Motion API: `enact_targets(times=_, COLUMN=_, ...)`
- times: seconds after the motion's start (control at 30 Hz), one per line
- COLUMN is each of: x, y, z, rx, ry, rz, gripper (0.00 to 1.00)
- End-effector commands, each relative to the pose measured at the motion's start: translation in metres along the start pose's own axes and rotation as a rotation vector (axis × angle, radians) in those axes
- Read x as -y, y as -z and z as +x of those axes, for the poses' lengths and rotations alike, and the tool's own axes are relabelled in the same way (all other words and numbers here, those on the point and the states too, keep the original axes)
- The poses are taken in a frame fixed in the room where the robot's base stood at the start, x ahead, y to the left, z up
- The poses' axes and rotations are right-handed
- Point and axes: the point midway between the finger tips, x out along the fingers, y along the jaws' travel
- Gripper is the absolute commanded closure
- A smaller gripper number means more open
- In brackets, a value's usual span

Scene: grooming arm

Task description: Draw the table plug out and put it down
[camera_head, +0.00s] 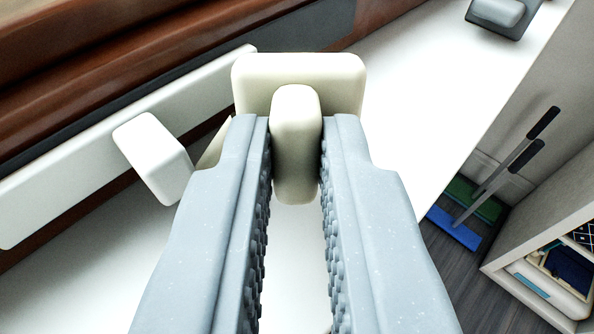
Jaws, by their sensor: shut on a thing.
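My gripper (297,130) reaches up from the bottom of the view, its two grey ridged fingers closed on the upright grip of a cream plug (300,75). The plug's wide plate lies just beyond the fingertips. A long white strip (60,190) runs along the left, and its far end passes close behind the held plug. Whether the plug touches the strip is hidden. Another cream block (153,157) sits at the strip left of my gripper. Part of a further cream piece (214,146) shows beside the left finger.
A white table top (420,95) extends to the right, mostly clear. A grey object (500,14) lies at its far end. Brown wood (120,55) borders the left. Below right are a green brush (472,200), a blue brush (455,229) and an open drawer unit (545,270).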

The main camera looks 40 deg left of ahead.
Motion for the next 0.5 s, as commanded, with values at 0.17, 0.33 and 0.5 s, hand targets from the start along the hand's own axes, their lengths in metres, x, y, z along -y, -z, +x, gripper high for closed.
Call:
enact_targets(times=0.17, x=0.0, y=-0.0004, z=0.0002, rx=0.0, ry=0.0, rz=0.0, gripper=1.0)
enact_targets(times=0.33, x=0.0001, y=-0.0021, z=0.0006, rx=0.0, ry=0.0, rz=0.0, gripper=1.0)
enact_targets(times=0.5, x=0.0, y=-0.0037, z=0.0011, rx=0.0, ry=0.0, rz=0.0, gripper=1.0)
